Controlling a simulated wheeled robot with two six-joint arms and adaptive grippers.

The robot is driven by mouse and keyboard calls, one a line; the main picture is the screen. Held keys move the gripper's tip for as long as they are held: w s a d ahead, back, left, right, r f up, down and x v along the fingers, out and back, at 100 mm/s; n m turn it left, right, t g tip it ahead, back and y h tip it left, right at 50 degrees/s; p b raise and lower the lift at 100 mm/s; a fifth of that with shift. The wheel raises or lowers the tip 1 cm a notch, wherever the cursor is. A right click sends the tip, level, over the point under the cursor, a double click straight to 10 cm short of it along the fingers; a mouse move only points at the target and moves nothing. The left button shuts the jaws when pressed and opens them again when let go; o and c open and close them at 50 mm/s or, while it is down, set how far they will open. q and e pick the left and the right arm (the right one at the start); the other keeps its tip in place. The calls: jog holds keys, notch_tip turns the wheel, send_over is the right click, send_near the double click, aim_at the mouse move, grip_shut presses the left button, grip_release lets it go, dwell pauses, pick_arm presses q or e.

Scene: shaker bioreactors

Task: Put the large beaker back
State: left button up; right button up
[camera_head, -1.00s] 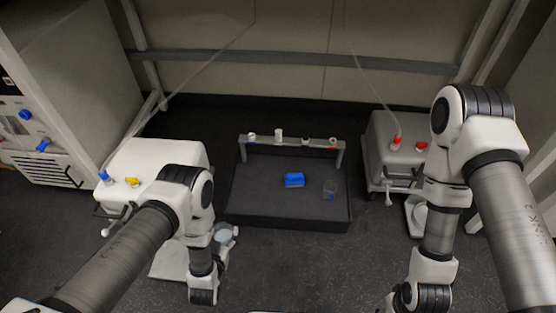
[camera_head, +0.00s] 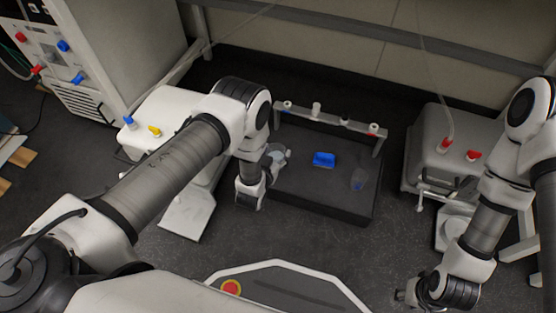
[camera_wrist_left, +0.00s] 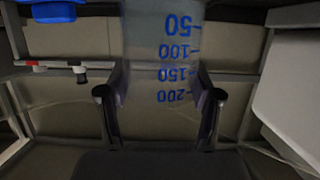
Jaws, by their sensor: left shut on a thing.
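The large beaker (camera_wrist_left: 165,45) is clear with blue marks from 50 to 200, which appear upside down in the left wrist view. My left gripper (camera_wrist_left: 160,95) is shut on it, one finger on each side. In the head view the left gripper (camera_head: 272,162) holds the beaker (camera_head: 279,153) at the left edge of the black tray (camera_head: 310,201); I cannot tell whether the beaker touches it. My right gripper (camera_head: 405,290) is low at the right, away from the tray, and its jaws are too small to read.
A blue block (camera_head: 324,159) and a small clear vessel (camera_head: 358,180) are on the tray. A grey rack bar (camera_head: 330,118) with several small caps spans its back. White box (camera_head: 165,112) and plate (camera_head: 188,212) stand left, a grey box (camera_head: 440,140) right.

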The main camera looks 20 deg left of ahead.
aim_at(279, 153)
pick_arm(q)
jog(key=shift+x, duration=0.8)
jog(key=shift+w+f+b, duration=0.2)
jog(key=shift+f+b, duration=0.05)
jog(key=shift+b, duration=0.2)
notch_tip(279, 153, down, 3)
jog(key=shift+r+b, duration=0.1)
jog(key=shift+b, duration=1)
jog(key=shift+r, duration=0.1)
jog(key=o, duration=1.3)
jog(key=shift+o, duration=0.2)
pick_arm(e)
notch_tip(279, 153, down, 4)
jog(key=shift+r, duration=0.25)
